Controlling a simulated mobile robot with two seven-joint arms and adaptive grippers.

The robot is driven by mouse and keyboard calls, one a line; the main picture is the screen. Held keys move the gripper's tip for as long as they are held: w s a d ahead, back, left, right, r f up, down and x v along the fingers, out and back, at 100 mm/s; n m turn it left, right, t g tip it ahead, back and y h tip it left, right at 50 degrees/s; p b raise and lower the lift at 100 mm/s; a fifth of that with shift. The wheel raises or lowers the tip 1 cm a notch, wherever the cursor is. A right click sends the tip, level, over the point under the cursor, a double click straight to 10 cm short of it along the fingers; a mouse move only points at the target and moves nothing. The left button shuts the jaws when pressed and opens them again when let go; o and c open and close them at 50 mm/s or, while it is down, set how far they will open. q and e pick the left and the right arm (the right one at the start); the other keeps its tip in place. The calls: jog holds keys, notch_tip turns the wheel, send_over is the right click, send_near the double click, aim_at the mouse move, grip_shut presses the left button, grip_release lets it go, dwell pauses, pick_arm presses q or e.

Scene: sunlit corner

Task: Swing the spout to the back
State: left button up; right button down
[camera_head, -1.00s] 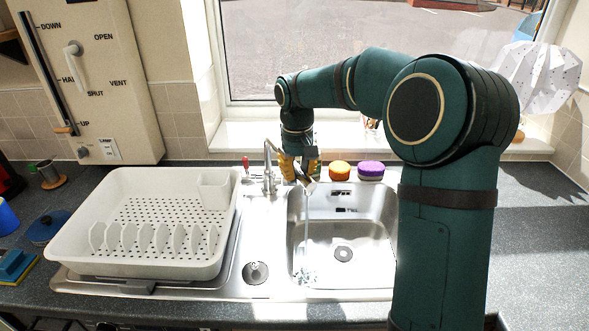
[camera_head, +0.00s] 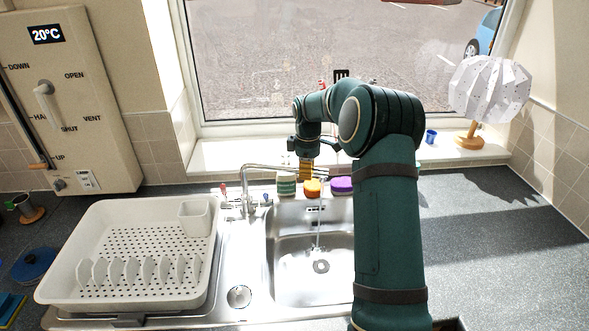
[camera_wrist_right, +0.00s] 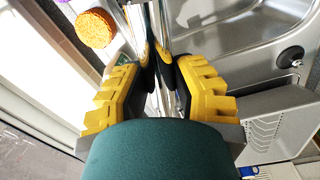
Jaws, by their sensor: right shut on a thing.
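The tap (camera_head: 248,204) stands behind the sink, left of the basin. Its chrome spout (camera_head: 282,168) reaches to the right over the back of the basin, and a thin water stream (camera_head: 319,222) falls near the drain. My right gripper (camera_head: 306,171) is at the spout's outer part, partly hidden by my arm in the head view. In the right wrist view, its yellow-padded fingers (camera_wrist_right: 163,62) are shut around the chrome spout (camera_wrist_right: 137,24). My left gripper is in neither view.
An orange sponge (camera_head: 312,188), a purple sponge (camera_head: 341,185) and a green-and-white striped item (camera_head: 286,184) stand behind the basin (camera_head: 290,286). A white dish rack (camera_head: 75,238) fills the left drainer. The window sill (camera_head: 225,153) runs behind. The right worktop (camera_head: 500,225) is clear.

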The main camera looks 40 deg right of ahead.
jog(key=shift+w+d+f+n+p, duration=0.1)
jog(key=shift+w+d+n+p, duration=0.85)
jog(key=shift+w+d, duration=0.2)
jog(key=c, duration=0.7)
grip_release()
jog(key=shift+r, duration=0.2)
notch_tip(320, 180, up, 12)
jog(key=shift+s+a+f, duration=0.15)
